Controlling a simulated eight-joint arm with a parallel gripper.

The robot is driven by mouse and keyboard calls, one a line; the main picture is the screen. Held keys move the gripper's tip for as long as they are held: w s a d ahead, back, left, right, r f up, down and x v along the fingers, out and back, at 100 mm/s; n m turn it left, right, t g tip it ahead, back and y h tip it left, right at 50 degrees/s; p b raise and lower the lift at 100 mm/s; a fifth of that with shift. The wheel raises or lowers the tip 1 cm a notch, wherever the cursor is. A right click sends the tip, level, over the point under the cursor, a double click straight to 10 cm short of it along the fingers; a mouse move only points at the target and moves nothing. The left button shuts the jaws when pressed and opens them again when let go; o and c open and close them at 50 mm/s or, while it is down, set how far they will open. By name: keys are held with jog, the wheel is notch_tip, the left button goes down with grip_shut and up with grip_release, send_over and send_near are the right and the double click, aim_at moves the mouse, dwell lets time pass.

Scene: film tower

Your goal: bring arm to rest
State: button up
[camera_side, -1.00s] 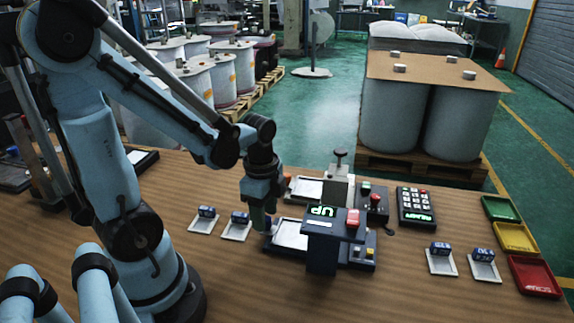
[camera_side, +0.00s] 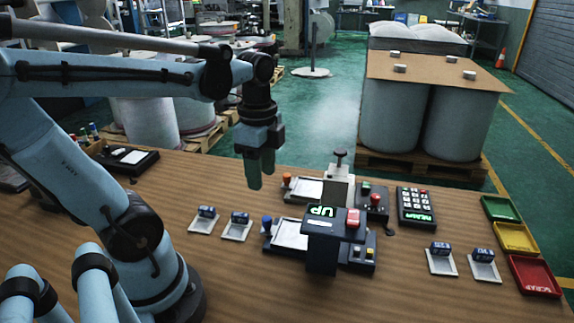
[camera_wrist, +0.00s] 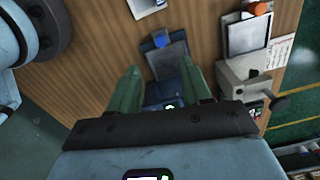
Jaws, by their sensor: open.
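My gripper (camera_side: 262,170) hangs pointing down, clear above the wooden table (camera_side: 120,215), in the side view. Its green fingers are apart and hold nothing; they also show in the wrist view (camera_wrist: 165,88). Below and to its right is a dark device with a lit "UP" display (camera_side: 322,211) and a red button. A similar station with an orange knob (camera_side: 287,179) sits farther back.
Small blue blocks on white trays stand left (camera_side: 207,212) and right (camera_side: 440,249). A grey press (camera_side: 338,185), a keypad (camera_side: 416,207) and green (camera_side: 501,208), yellow (camera_side: 515,237) and red (camera_side: 534,275) bins are on the right.

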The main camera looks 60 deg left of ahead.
jog(key=shift+r, duration=0.25)
jog(key=w+d+f+n+t, duration=0.1)
jog(key=w+d+n+t, duration=0.3)
jog(key=d+n+t, duration=0.3)
jog(key=n, duration=0.3)
jog(key=shift+w+d+f+n, duration=0.2)
jog(key=shift+d+f+n, duration=0.1)
jog(key=shift+n, duration=0.1)
